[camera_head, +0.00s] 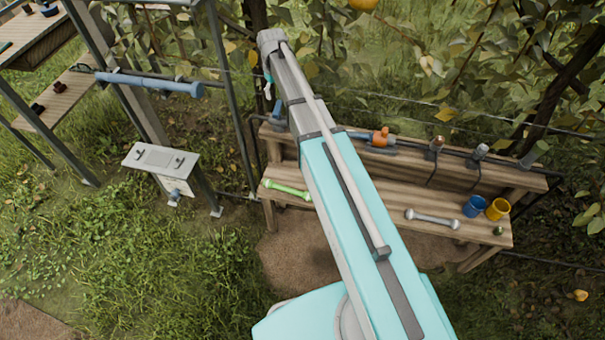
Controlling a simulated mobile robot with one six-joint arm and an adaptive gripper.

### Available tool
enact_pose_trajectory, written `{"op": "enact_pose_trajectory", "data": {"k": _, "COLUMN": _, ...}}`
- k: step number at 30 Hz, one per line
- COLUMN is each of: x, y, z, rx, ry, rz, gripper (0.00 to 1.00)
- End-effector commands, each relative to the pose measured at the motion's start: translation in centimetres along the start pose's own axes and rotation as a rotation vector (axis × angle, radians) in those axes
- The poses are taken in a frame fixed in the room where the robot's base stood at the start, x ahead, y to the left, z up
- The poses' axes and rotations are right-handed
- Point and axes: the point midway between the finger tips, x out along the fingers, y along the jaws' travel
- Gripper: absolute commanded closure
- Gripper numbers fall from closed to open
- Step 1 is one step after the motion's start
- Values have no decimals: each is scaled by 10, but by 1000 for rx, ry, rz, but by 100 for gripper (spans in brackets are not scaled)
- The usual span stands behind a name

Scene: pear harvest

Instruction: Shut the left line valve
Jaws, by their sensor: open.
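An orange valve-like fitting (380,138) with a short blue part on its left sits on the dark pipe along the bench's back ledge, just right of my arm. A blue piece (277,113) stands at the left end of the same ledge, just left of my arm and partly covered. I cannot tell which of them is the left line valve, nor whether it is open or shut. My arm crosses the middle of the picture up to a grey joint at upper left. A small white and teal part shows below that joint; my gripper itself is not visible.
The wooden bench (385,205) holds a green wrench (287,189), a grey wrench (432,219), a blue cup (474,206) and a yellow cup (498,209). A grey panel stand (161,158) and a blue tube (150,83) are at left. Leafy branches hang behind; grass lies front left.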

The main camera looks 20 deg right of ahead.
Motion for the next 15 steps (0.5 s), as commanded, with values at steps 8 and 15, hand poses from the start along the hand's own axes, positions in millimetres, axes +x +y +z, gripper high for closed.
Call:
{"op": "enact_pose_trajectory", "data": {"k": 8, "x": -28, "y": 0, "z": 0, "rx": 0, "ry": 0, "rz": 0, "gripper": 34}}
{"op": "enact_pose_trajectory", "data": {"k": 15, "x": -48, "y": 0, "z": 0, "rx": 0, "ry": 0, "rz": 0, "gripper": 34}}
